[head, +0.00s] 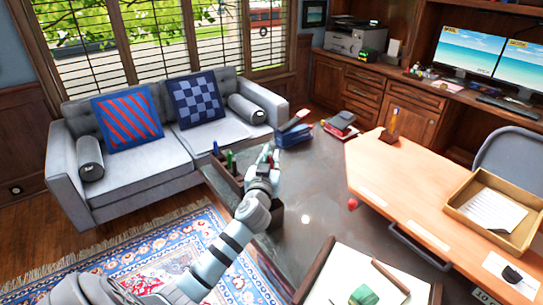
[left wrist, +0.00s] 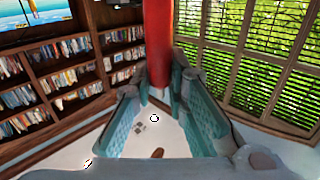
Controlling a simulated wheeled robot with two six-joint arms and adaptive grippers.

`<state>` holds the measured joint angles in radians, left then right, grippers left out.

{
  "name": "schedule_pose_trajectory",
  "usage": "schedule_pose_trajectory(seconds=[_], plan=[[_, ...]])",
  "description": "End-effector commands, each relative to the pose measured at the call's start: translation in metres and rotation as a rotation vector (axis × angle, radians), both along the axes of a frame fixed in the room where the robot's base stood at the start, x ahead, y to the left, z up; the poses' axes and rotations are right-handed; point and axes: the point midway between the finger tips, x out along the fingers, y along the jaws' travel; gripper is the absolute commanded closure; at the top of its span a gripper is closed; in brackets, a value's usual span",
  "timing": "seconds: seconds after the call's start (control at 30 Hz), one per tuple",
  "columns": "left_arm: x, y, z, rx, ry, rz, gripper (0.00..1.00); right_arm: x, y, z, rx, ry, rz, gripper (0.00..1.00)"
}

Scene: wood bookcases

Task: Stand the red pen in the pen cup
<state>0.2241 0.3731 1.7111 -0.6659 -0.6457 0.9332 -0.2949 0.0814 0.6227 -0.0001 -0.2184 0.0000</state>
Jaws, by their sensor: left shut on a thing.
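The red pen (left wrist: 158,40) is upright in the left wrist view, its near end between my left fingertips (left wrist: 160,84). My left gripper (head: 265,157) is shut on it, above the dark desk, in the head view. There the pen is mostly hidden or too small to make out. A dark wooden organizer (head: 224,176) with green and blue pens stands just left of the gripper. Part of it is behind my gripper and arm. I cannot tell for sure whether this organizer is the pen cup. My right gripper is in neither view.
A blue holder with books (head: 294,136) stands behind the gripper. A wooden holder with a pen (head: 389,136) and a paper tray (head: 462,208) are on the light desk. A framed pad (head: 318,275) lies in front.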

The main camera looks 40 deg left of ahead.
Motion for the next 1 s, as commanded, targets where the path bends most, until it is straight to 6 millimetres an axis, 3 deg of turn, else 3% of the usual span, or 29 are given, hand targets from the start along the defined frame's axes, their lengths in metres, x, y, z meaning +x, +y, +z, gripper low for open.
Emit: schedule_pose_trajectory(seconds=[0.6,1.0], plan=[[0.0,-0.001,-0.089,0.001,0.001,-0.003,1.0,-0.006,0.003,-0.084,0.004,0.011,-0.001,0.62],[0.0,-0.001,-0.095,0.001,0.001,-0.003,1.0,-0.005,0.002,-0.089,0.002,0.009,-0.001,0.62]])
